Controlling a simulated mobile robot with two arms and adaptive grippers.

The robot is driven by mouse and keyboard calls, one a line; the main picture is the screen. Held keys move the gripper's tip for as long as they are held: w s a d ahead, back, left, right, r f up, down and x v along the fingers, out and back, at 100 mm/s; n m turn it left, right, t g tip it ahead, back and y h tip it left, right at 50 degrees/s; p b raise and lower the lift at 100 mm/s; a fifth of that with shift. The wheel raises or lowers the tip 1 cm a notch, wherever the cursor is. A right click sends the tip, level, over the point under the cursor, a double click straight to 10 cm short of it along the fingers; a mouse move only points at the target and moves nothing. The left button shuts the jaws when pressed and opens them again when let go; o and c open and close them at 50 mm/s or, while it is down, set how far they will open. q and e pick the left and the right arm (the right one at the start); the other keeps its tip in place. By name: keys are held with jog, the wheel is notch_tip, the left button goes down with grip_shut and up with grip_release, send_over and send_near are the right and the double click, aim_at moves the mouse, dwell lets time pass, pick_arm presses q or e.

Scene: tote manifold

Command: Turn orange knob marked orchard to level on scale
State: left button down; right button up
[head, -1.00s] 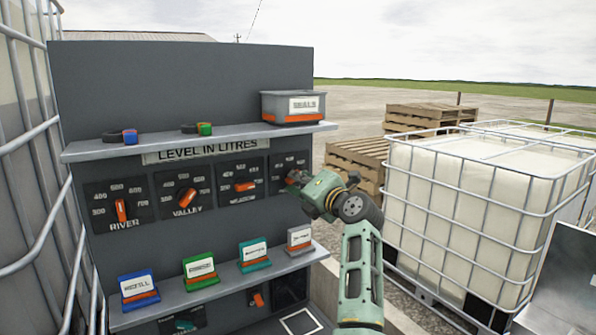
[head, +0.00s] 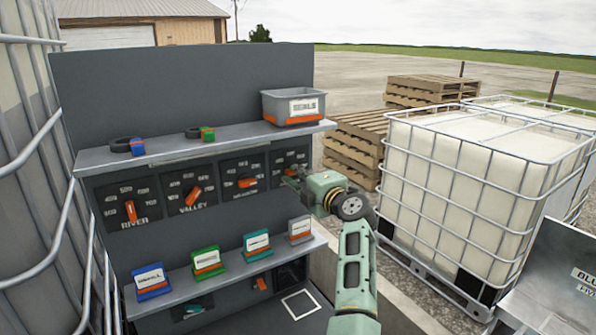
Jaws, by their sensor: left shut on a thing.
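A dark panel (head: 180,75) carries a row of dials with orange knobs. The rightmost dial (head: 290,158) has its orange knob (head: 292,171) mostly covered by my left gripper (head: 292,177), which is shut on it. The label under that dial is hidden, so I cannot read its name, and the knob's pointing direction is unclear. My right gripper is not in view.
An upper shelf (head: 165,155) above the dials holds a grey seals bin (head: 293,106). A lower shelf (head: 225,277) holds several coloured label stands. A caged white tank (head: 470,180) and pallets (head: 355,140) stand right. A wire cage (head: 40,150) borders the left.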

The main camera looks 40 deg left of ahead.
pick_arm(q)
jog(key=shift+f, duration=0.15)
jog(key=c, duration=1.8)
grip_release()
jog(key=shift+w+d, duration=0.1)
